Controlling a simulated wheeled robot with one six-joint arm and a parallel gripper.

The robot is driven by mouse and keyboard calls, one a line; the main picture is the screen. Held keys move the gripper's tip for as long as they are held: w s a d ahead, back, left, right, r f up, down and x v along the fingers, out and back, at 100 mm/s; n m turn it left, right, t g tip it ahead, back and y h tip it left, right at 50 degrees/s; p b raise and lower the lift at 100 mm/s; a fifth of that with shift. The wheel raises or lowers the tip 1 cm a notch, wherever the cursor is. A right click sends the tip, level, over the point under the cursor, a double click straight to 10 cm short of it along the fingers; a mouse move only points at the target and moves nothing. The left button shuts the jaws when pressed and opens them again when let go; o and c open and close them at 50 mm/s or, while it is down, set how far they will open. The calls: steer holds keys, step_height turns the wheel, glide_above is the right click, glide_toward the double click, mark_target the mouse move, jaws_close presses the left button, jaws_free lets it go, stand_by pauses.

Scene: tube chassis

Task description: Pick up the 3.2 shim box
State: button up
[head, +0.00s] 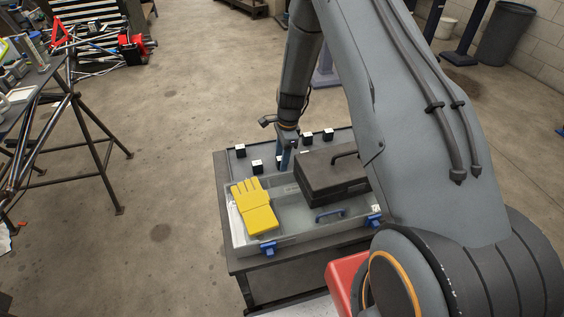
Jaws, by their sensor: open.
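Several small black boxes with white tops stand on the back part of a dark table, at the left (239,151), nearer the front (257,166) and at the back right (328,135). Their labels are too small to read, so I cannot tell which is the 3.2 shim box. My gripper (285,160) is open and points down among them. One box (279,160) is partly hidden right by its blue fingers. I cannot tell whether the fingers are around it or beside it.
A clear plastic bin (292,240) with blue latches fills the table's front. It holds yellow gloves (254,206). A dark case (330,173) lies at its right, close to my gripper. A tube chassis (75,95) stands at the left; the floor between is clear.

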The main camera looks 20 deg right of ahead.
steer(key=shift+f, duration=0.15)
jaws_close()
